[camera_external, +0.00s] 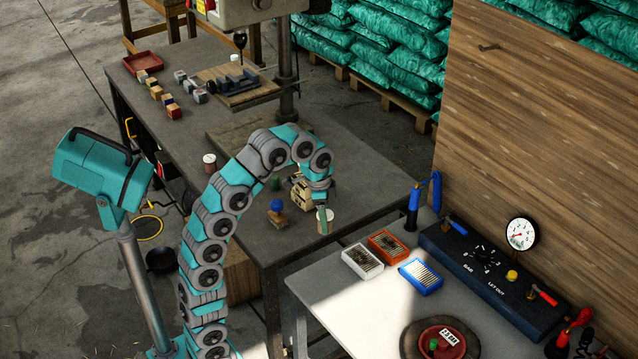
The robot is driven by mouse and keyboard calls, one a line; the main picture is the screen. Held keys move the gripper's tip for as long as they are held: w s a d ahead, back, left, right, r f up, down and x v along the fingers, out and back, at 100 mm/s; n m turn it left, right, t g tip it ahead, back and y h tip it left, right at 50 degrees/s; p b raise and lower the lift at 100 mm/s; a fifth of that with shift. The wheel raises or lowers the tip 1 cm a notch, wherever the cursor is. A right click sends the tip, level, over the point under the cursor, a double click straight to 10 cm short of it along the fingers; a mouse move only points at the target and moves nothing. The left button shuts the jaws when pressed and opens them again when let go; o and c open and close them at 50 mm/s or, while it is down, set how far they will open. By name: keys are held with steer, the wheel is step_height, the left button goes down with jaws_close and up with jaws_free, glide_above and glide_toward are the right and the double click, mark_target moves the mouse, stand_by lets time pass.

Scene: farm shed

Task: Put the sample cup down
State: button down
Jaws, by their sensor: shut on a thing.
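My arm curves up and over the dark workbench, with my gripper (323,211) pointing down near the bench's front right end. My gripper is shut on the sample cup (330,214), a small pale cup with a white rim. A gripper finger covers part of the cup. The cup looks upright. I cannot tell whether its base touches the bench or hangs just above it.
A blue-topped item (277,206) and a beige block-like object (301,193) stand left of the cup. Wooden blocks (157,92) lie farther back.

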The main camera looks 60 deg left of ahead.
steer(key=s+d+m, duration=0.1)
steer(key=s+d, duration=0.3)
steer(key=d, duration=0.4)
steer(key=s+d+m, duration=0.2)
steer(key=s+d, duration=0.2)
steer(key=d, duration=0.4)
steer(key=shift+d+f+b, duration=0.2)
steer(key=shift+f, duration=1.65)
steer(key=shift+d+f+b, duration=0.15)
steer(key=shift+f, duration=1.65)
steer(key=shift+f, duration=0.1)
steer(key=shift+c, duration=1)
jaws_free()
step_height(320, 180, up, 8)
steer(key=shift+s+a+f, duration=0.15)
steer(key=shift+s+a, duration=0.2)
